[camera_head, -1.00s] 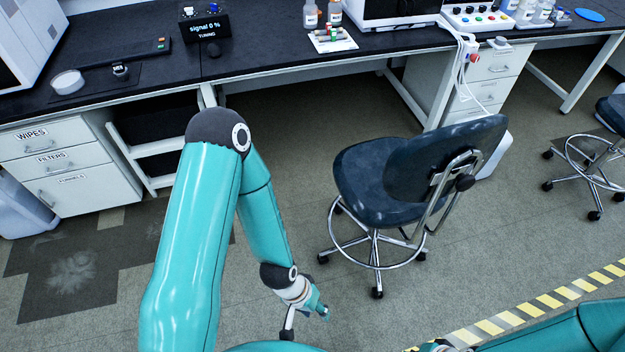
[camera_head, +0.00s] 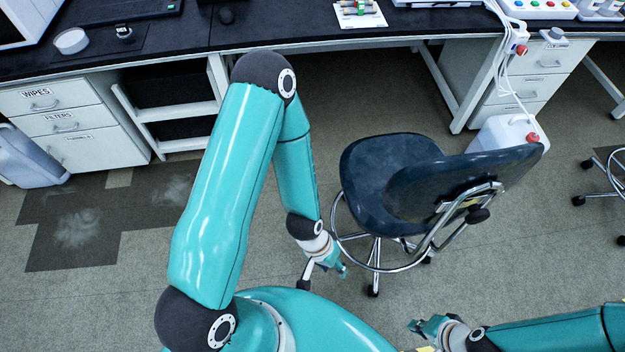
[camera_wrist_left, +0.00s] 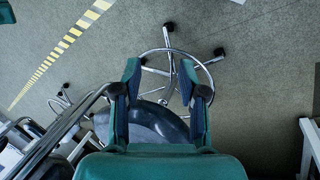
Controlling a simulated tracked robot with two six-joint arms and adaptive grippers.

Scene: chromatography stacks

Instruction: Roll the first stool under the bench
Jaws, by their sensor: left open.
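The stool (camera_head: 385,172) stands on the floor in front of the bench (camera_head: 280,22), with a dark blue seat, a backrest tilted toward the right and a chrome foot ring on castors. My left gripper (camera_head: 338,270) is low beside the stool's left side, near its foot ring. In the left wrist view my left gripper (camera_wrist_left: 163,92) has its fingers spread. The dark seat (camera_wrist_left: 155,122) and chrome base (camera_wrist_left: 172,68) show between and beyond them; contact cannot be told. My right gripper (camera_head: 424,328) is low, right of the left one and in front of the stool; its finger opening is unclear.
Open floor lies under the bench between the shelf unit (camera_head: 180,128) and the right drawers (camera_head: 530,75). A white container (camera_head: 500,133) with a red cap stands behind the backrest. Another stool (camera_head: 610,180) is partly visible at the right edge. Left drawers (camera_head: 75,125) stand under the bench.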

